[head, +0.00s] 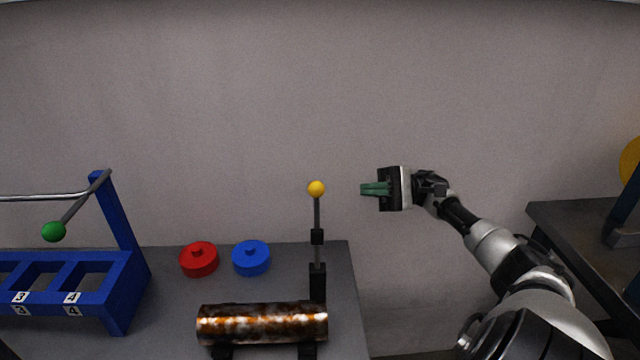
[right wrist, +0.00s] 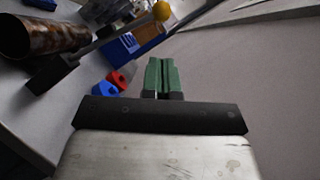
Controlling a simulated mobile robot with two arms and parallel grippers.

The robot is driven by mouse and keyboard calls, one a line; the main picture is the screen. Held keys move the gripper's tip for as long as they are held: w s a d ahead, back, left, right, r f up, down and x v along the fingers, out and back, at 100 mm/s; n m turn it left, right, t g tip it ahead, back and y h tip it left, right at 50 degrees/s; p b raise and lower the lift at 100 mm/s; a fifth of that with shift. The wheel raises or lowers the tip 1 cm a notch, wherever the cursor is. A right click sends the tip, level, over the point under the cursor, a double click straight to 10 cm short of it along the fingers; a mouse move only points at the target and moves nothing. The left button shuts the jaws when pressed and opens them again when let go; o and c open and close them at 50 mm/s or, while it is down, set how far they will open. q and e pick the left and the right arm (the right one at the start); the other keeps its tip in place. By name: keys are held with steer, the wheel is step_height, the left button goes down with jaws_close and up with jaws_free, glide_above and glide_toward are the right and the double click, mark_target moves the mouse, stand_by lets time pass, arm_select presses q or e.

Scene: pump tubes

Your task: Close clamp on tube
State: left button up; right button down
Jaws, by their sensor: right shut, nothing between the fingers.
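A rusty metal tube (head: 262,324) lies across black supports at the front of the grey table. Behind its right end stands the clamp, a dark upright lever (head: 317,215) with a yellow ball (head: 316,188) on top. My right gripper (head: 364,189) is to the right of the yellow ball, about level with it and apart from it. Its green fingers are shut and empty. The right wrist view also shows the fingers (right wrist: 161,62), the yellow ball (right wrist: 162,10) beyond them and the tube (right wrist: 35,36) at upper left. My left gripper is not in view.
The grey table (head: 170,310) also holds a red disc (head: 199,260), a blue disc (head: 251,258) and a blue rack (head: 120,275) with numbered slots and a green-knobbed lever (head: 54,231). Another dark table (head: 575,215) stands at right. The space around my right gripper is clear.

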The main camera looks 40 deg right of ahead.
steer(key=p, duration=0.2)
glide_toward(316, 189)
steer(key=w+f, duration=0.1)
steer(key=w, duration=0.2)
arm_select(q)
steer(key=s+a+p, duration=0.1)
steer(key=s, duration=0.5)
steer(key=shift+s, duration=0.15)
arm_select(e)
steer(key=x, duration=0.4)
steer(key=shift+a+f, duration=0.15)
steer(key=shift+a, duration=0.25)
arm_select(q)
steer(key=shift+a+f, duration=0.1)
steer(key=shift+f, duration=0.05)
